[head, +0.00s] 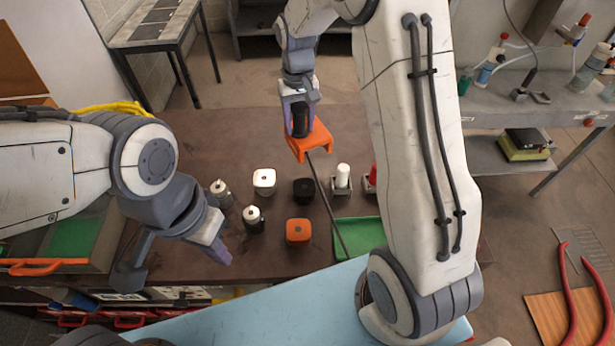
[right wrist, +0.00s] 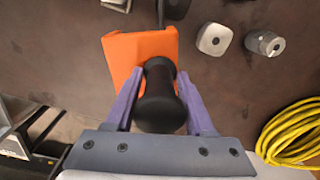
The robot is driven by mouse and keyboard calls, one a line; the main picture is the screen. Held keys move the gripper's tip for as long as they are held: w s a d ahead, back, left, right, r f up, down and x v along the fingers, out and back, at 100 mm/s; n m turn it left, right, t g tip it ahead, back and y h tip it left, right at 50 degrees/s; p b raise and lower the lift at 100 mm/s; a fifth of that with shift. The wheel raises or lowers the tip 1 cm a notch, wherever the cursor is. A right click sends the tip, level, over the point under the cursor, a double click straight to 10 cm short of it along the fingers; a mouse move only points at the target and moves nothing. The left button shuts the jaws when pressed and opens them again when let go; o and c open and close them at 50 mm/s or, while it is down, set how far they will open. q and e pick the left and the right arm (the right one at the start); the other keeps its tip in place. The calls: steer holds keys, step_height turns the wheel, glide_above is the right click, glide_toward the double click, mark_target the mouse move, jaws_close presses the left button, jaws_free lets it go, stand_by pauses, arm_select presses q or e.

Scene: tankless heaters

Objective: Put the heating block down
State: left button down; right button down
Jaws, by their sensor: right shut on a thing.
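My right gripper (head: 300,122) is shut on the black handle (right wrist: 160,92) of an orange piece (head: 318,143), which I take to be the heating block. In the right wrist view the orange piece (right wrist: 128,52) lies just beyond the purple fingers, with the handle upright between them. It is over the far part of the brown table (head: 222,130); I cannot tell whether its underside touches the top. My left gripper (head: 178,268) is open and empty at the front left, over the table's near edge.
Small white (head: 264,181), black (head: 303,190) and orange (head: 298,231) blocks stand mid-table beside two metal-topped cylinders (head: 221,192). A green tray (head: 358,236) and a white-topped fitting (head: 342,178) are to the right. A thin dark rod (head: 328,207) runs towards the tray. The table's far left is clear.

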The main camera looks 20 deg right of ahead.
step_height(320, 180, down, 10)
steer(key=p, duration=0.3)
steer(key=shift+r, duration=0.15)
steer(key=shift+f, duration=0.3)
steer(key=shift+f, duration=0.15)
steer(key=shift+c, duration=1.3)
jaws_free()
steer(key=shift+s, duration=0.1)
